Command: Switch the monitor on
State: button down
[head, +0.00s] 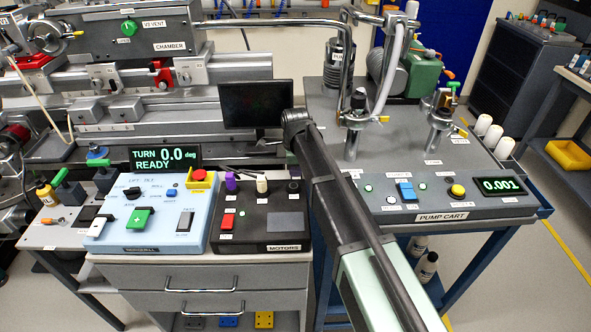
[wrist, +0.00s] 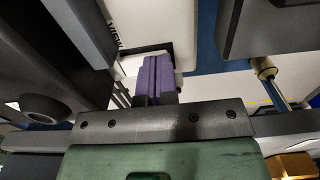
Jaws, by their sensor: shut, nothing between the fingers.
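The monitor (head: 256,104) stands behind the control panels in the head view, left of the top of my arm. Its screen is dark. No power button on it can be made out. In the wrist view my gripper (wrist: 160,80) shows two purple fingers pressed together, with nothing between them. Beyond them lie a pale surface with partly readable lettering and dark blocks; I cannot tell whether one of these is the monitor. My gripper cannot be made out in the head view, so its distance from the monitor is unclear.
The pale blue panel (head: 197,243) and the dark motors panel (head: 301,225) sit on a drawer cabinet in front. The pump cart (head: 495,207) with pipes and valves stands at right. The chamber machine (head: 235,68) fills the back left. A display (head: 190,158) reads TURN READY.

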jog(key=shift+f+b, duration=0.5)
jog(key=shift+f, duration=0.1)
jog(key=shift+r, duration=0.25)
jog(key=shift+s, duration=0.1)
jog(key=shift+s+d+p, duration=0.15)
jog(key=shift+s+p, duration=0.25)
jog(key=shift+s, duration=0.3)
jog(key=w+r+p, duration=0.2)
jog(key=r+p, duration=0.5)
jog(key=w+r+p, duration=0.2)
jog(key=r+p, duration=0.5)
jog(key=shift+w+a, duration=0.25)
